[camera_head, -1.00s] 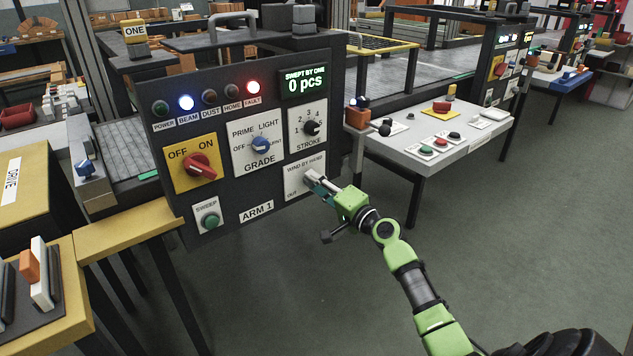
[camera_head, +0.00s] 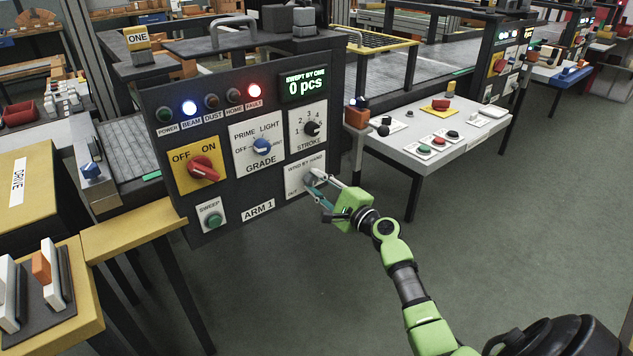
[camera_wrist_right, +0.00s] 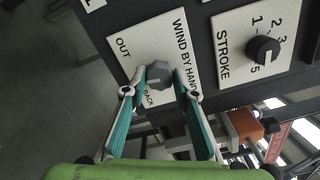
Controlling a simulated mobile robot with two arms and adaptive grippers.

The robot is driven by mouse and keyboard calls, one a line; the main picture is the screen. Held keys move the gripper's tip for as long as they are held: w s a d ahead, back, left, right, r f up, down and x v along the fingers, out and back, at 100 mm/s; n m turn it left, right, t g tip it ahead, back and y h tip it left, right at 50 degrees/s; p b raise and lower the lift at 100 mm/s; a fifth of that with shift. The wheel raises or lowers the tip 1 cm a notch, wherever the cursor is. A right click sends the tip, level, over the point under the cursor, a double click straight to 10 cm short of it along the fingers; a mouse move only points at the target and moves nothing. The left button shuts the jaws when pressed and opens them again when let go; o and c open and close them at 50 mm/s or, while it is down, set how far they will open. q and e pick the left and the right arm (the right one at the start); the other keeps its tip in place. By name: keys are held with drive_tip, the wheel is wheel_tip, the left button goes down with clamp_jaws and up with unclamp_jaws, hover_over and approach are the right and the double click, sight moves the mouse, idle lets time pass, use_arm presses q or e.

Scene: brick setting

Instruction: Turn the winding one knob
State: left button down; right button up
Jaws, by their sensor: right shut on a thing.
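The winding knob (camera_head: 309,179) is a small grey knob on the white plate marked "WIND BY HAND" (camera_head: 293,187), low on the right of the dark "ARM 1" panel (camera_head: 222,135). In the right wrist view the grey knob (camera_wrist_right: 158,74) sits between the fingertips, with "OUT" and "BACK" lettered on its plate. My right gripper (camera_head: 315,181) is shut on the knob, its fingers on either side; they also show in the wrist view (camera_wrist_right: 161,80). The fingers partly cover the knob in the head view. My left gripper is not in view.
The red OFF/ON switch (camera_head: 203,168) and green sweep button (camera_head: 213,220) are left. A white control table (camera_head: 430,150) stands right. Floor in front is open.

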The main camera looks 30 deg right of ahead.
drive_tip(key=shift+d, duration=0.1)
idle(0.4)
drive_tip(key=o, duration=1.1)
drive_tip(key=shift+s, duration=0.2)
drive_tip(key=s, duration=1.1)
drive_tip(key=shift+s+d, duration=0.35)
drive_tip(key=shift+d, duration=0.1)
